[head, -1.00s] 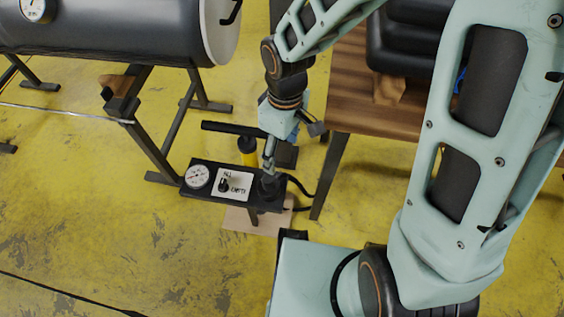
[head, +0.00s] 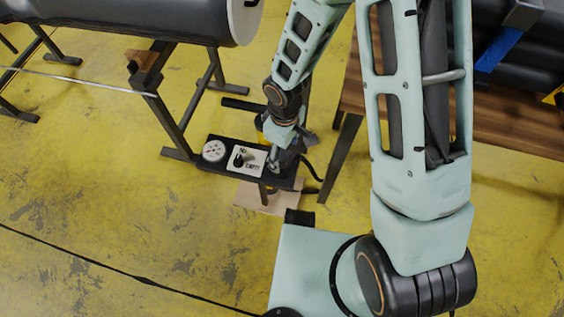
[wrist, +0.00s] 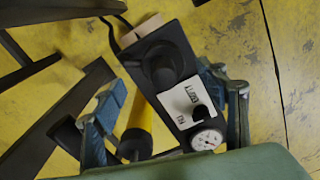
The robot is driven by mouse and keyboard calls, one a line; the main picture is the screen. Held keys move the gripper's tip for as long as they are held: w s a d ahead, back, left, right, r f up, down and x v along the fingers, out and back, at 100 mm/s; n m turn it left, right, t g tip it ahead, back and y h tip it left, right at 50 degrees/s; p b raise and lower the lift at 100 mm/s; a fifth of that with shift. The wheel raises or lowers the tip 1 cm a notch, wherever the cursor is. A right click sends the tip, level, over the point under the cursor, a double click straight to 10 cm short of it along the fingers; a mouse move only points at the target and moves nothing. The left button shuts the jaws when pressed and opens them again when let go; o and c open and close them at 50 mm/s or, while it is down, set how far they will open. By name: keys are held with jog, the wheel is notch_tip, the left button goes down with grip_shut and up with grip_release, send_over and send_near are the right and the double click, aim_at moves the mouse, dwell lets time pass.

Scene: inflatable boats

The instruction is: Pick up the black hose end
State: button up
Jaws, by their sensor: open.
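A black round fitting (wrist: 162,66) sits at one end of a black panel (wrist: 180,35) in the wrist view. It may be the black hose end; I cannot tell for sure. A thin dark hose (wrist: 112,36) runs off beyond that end of the panel. My gripper (wrist: 165,85) is open, with one blue-grey finger on each side of the panel and nothing visibly gripped. In the head view my gripper (head: 276,160) is over the right end of the panel, where it hides most of the fitting.
The panel carries a white gauge (head: 214,151) and a labelled plate with a black knob (head: 239,160). A yellow pump cylinder (wrist: 139,119) stands beside it. A wooden table (head: 500,120) is at the right, a dark tank (head: 130,15) on stands at upper left. Yellow floor is clear in front.

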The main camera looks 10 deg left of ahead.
aim_at(286, 166)
jog(key=f, duration=0.1)
jog(key=f+b, duration=0.1)
jog(key=f, duration=0.1)
jog(key=f+b, duration=0.1)
jog(key=f, duration=0.1)
jog(key=shift+s+a+f, duration=0.1)
jog(key=shift+a, duration=0.2)
jog(key=shift+c, duration=0.6)
jog(key=c, duration=1.2)
